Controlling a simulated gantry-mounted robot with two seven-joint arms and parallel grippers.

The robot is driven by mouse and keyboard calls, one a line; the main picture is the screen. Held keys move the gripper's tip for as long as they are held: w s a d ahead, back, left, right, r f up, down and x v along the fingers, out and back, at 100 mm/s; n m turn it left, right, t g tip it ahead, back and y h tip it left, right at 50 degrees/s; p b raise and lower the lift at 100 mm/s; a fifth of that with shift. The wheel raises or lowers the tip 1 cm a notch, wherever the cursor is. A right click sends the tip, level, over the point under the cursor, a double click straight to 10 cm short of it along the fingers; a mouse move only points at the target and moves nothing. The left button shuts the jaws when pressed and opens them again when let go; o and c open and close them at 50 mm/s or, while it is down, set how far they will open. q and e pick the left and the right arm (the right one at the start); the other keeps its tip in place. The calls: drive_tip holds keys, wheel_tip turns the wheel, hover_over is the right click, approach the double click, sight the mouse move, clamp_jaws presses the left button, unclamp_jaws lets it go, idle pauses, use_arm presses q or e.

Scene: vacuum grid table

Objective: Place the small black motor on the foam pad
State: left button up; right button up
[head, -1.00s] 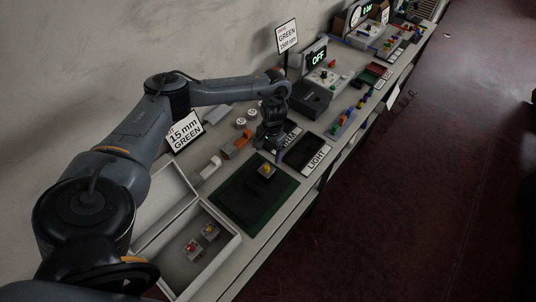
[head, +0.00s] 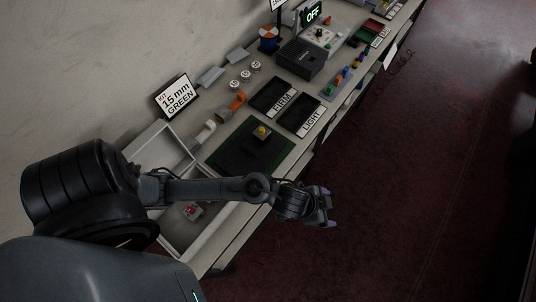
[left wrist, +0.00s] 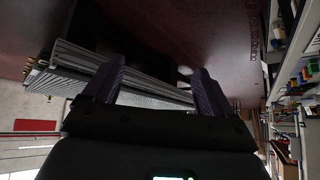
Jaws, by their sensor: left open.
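A black pad (head: 236,150) with a green border, which looks like the foam pad, lies on the table in the head view. A small grey block with a yellow top (head: 261,132) stands on it. I cannot make out a small black motor. My left gripper (head: 329,207) is out past the table's front edge, to the right of and nearer than the pad. It also shows in the left wrist view (left wrist: 157,88), open, with nothing between its fingers. My right gripper is not in view.
A white box (head: 226,220) holds a red-topped piece (head: 193,210); my left arm crosses over it. Two black trays labelled FIRM (head: 271,97) and LIGHT (head: 302,114) lie beyond the pad. An orange part (head: 237,102) and white discs (head: 245,75) lie behind. Open floor is at right.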

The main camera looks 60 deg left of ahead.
use_arm(q)
drive_tip(key=s+a+r+n+g+y, duration=0.1)
drive_tip(key=s+a+n+g+y, duration=0.1)
drive_tip(key=s+a, duration=0.9)
drive_tip(key=shift+s+a+n+g+y, duration=0.3)
drive_tip(key=shift+s+n+g, duration=0.35)
drive_tip(key=shift+s, duration=0.45)
drive_tip(key=shift+r, duration=0.15)
wheel_tip(320, 180, up, 13)
drive_tip(key=p, duration=1.3)
drive_tip(key=shift+d, duration=0.1)
